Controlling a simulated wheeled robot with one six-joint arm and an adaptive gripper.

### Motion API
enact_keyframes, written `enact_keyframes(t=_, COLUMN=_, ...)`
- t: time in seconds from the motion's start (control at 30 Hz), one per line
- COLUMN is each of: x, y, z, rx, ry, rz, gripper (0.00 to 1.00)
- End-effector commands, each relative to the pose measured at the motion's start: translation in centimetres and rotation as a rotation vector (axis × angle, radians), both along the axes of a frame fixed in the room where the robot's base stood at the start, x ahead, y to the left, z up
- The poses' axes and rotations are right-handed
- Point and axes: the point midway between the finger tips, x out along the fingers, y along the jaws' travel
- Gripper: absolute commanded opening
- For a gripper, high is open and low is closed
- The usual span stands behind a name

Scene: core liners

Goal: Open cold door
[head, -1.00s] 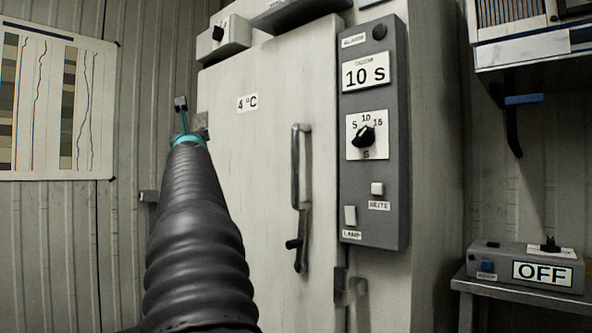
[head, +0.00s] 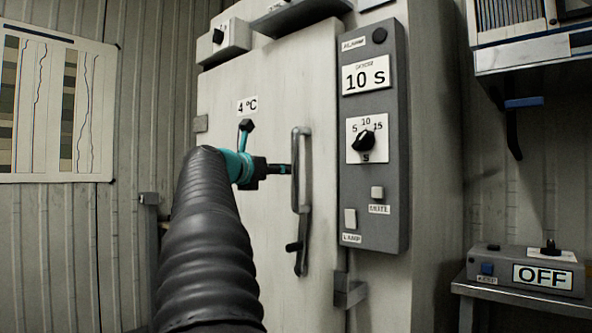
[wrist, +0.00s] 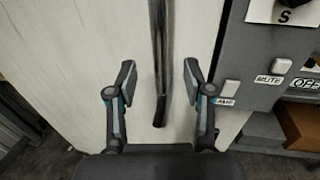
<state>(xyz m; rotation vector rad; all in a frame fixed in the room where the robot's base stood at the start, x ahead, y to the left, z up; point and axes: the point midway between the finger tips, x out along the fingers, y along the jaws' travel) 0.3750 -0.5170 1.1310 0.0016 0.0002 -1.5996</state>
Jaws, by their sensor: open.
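The cold door (head: 265,200) is a pale upright panel with a "4 °C" label, and it looks shut. Its long metal handle (head: 302,170) runs upright near the door's right edge, with a dark lever at the lower end. My gripper (head: 288,169) is at the left side of the handle in the head view. In the wrist view my gripper (wrist: 160,82) is open, with one finger on each side of the handle bar (wrist: 160,60). Gaps show between the bar and both fingers.
A grey control panel (head: 374,220) with a "10 S" label, dial and buttons stands just right of the handle. A box marked "OFF" (head: 525,270) sits on a shelf at right. A paper chart (head: 50,110) hangs on the left wall.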

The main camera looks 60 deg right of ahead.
Motion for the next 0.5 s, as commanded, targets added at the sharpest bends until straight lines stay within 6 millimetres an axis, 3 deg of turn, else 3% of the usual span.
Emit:
enact_keyframes(t=0.3, x=-0.2, y=-6.1, z=0.1, rx=0.0, ry=0.0, rz=-0.002, gripper=0.52)
enact_keyframes(t=0.5, x=-0.2, y=-8.9, z=0.2, rx=0.0, ry=-0.001, rz=0.0, gripper=0.52)
